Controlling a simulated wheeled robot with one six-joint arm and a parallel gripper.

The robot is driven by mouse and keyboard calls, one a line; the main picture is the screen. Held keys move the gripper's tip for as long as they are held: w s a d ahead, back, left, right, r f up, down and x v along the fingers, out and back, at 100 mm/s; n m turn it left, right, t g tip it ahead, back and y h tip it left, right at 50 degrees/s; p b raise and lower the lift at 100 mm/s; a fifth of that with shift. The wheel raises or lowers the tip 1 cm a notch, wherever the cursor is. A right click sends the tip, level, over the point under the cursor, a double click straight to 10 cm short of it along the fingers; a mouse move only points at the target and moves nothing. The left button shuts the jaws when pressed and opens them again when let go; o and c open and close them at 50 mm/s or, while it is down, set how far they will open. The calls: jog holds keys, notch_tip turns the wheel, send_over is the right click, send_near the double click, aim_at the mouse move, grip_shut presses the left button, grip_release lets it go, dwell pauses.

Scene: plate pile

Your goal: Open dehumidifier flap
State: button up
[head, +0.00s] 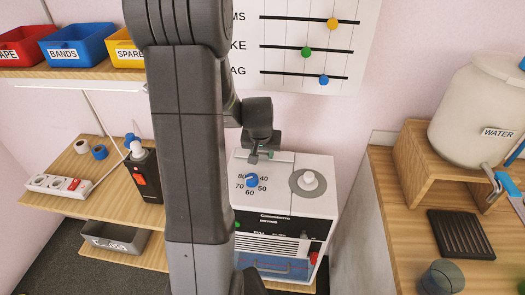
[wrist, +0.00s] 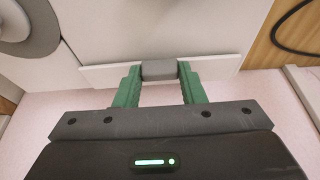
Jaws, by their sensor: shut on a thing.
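The dehumidifier (head: 320,190) is a white box with a humidity dial and blue knob (head: 252,181), a grey disc with a white knob (head: 308,181), and a dark front panel. My gripper (head: 255,154) is at the back edge of its top. In the wrist view, the green fingers are shut on a grey tab (wrist: 158,71). The tab sits at the middle of a narrow white flap (wrist: 218,67) along the dehumidifier's edge. The flap looks slightly angled from the body; how far it is open I cannot tell. My arm hides the dehumidifier's left side in the head view.
A pink wall with a slider board (head: 308,50) stands behind. At right, a wooden counter (head: 408,225) holds a water tank (head: 480,105) and black grate (head: 460,234). At left, a shelf holds a power strip (head: 58,184) and a black box (head: 147,178).

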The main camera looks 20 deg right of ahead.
aim_at(263, 155)
jog(key=shift+w+d+r+g+y+p, duration=0.2)
jog(key=shift+r+g+y+p, duration=0.3)
jog(key=shift+p, duration=0.55)
jog(key=shift+w+d+r+g+p, duration=0.1)
jog(key=shift+w+g+p, duration=0.15)
jog(key=shift+g+p, duration=0.5)
jog(key=o, duration=1)
jog(key=shift+s+a+r+b, duration=0.1)
jog(key=shift+s+r+b, duration=0.05)
jog(key=shift+r, duration=1.1)
jog(key=shift+s+a+r+b, duration=0.1)
jog(key=shift+r+b, duration=0.1)
jog(key=shift+r, duration=1)
jog(key=shift+s+a+r+b, duration=0.1)
jog(key=shift+s+r+b, duration=0.05)
jog(key=shift+r, duration=1.1)
